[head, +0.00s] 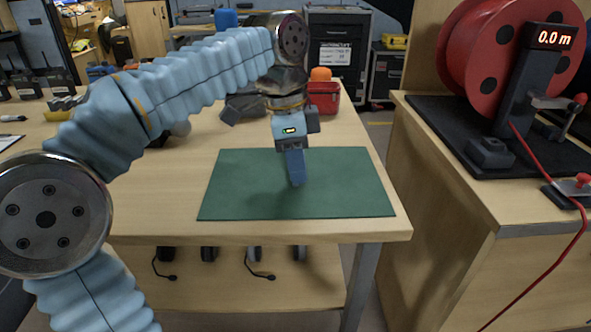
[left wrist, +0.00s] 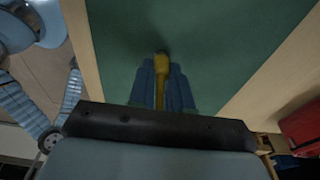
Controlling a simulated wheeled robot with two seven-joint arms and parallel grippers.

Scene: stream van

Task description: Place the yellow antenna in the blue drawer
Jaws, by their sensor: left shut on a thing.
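My left gripper (head: 296,182) points down over the green mat (head: 350,185) on the wooden table, its blue fingers close to the mat. In the left wrist view, the yellow antenna (left wrist: 161,66) shows between the blue fingers of the gripper (left wrist: 162,85), which is shut on it. Its dark far end is over the mat. In the head view the fingers hide the antenna. I cannot tell whether it touches the mat. No blue drawer can be made out in either view. My right gripper is not in view.
A red bin (head: 325,98) with an orange item stands behind the mat. Several black radios (head: 27,87) stand at the far left. A red cable reel (head: 500,45) stands on the right-hand bench, across a gap. Headsets hang under the table's front edge. The mat around the gripper is clear.

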